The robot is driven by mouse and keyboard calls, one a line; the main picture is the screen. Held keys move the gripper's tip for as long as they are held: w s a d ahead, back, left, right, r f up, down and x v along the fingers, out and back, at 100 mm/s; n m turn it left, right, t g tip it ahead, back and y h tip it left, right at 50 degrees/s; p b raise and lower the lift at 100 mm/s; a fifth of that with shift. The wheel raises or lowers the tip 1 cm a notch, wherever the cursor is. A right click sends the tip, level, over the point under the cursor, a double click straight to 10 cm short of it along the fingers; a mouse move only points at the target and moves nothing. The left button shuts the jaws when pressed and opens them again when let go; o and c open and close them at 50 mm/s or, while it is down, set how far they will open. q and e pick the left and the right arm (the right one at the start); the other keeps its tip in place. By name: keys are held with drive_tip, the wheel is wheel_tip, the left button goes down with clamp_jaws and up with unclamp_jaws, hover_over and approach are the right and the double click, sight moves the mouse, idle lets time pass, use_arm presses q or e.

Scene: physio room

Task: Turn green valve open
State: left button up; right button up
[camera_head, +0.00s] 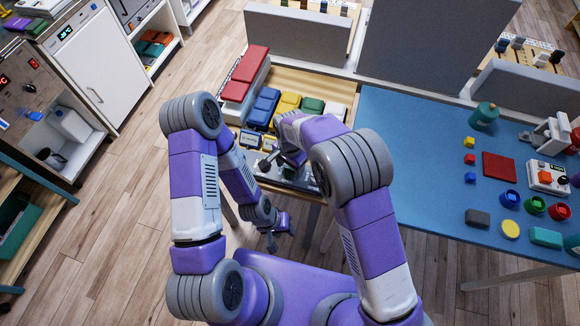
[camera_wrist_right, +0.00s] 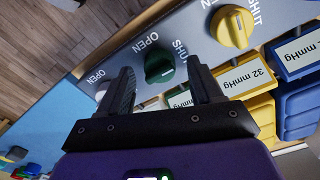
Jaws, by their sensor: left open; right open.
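My left gripper (camera_head: 278,236) is open and empty, low over the floor in front of the table.
A yellow valve (camera_wrist_right: 232,28) is to the right of the green one, and a white knob (camera_wrist_right: 101,94) shows partly behind the left finger. Labelled blocks lie behind the panel. A blue mat (camera_head: 420,125) with small coloured objects covers the table's right side.

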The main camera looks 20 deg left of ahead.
drive_tip(key=shift+f, duration=0.35)
drive_tip(key=c, duration=1.1)
drive_tip(key=shift+o, duration=0.2)
